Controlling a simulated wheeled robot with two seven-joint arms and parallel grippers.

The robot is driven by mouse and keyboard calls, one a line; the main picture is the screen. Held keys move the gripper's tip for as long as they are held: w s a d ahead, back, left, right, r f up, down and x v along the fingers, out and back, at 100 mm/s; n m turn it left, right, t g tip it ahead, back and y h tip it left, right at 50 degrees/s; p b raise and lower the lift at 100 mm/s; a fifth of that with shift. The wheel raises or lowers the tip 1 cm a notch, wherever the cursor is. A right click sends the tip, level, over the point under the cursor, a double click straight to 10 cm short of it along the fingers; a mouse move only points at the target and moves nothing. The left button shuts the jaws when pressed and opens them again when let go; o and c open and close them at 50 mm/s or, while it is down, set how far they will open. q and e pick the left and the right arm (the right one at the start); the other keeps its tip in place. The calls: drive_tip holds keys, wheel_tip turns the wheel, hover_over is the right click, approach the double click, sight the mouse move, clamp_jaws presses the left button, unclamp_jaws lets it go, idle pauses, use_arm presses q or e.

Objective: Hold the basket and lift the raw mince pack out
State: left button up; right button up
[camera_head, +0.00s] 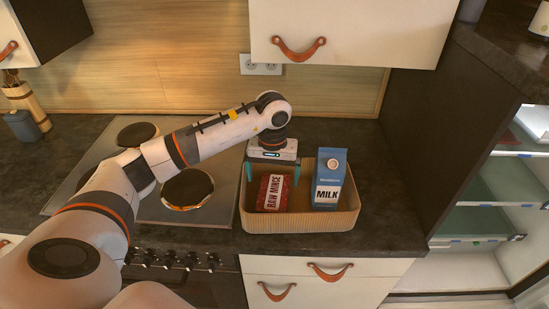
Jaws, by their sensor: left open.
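The light tan basket (301,223) stands on the dark countertop to the right of the stove. The red raw mince pack (272,198) with a white label is inside it, in its left part, tilted. My left gripper (272,178) points down over the pack, with its teal fingers apart at the pack's two sides near its top. I cannot tell whether the fingers touch the pack. My right gripper is not in view.
A blue milk carton (329,178) stands in the basket, right of the pack. A stove (150,207) with several hotplates lies to the left. A wall cabinet (350,32) hangs above, and an open fridge (490,190) is at the right. Counter behind the basket is partly clear.

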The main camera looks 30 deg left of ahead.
sight(273, 191)
use_arm(q)
wheel_tip(273, 191, down, 7)
drive_tip(key=shift+w+r+p, duration=0.1)
drive_tip(key=shift+r+p, duration=0.1)
drive_tip(key=shift+p, duration=0.75)
drive_tip(key=shift+f, duration=0.4)
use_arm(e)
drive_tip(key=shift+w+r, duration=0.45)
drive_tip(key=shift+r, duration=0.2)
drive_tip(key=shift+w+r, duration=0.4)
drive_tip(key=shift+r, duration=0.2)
use_arm(q)
drive_tip(key=shift+c, duration=0.3)
drive_tip(key=c, duration=1.2)
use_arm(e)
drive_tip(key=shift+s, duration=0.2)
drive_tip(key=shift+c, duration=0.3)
use_arm(q)
drive_tip(key=shift+c, duration=0.2)
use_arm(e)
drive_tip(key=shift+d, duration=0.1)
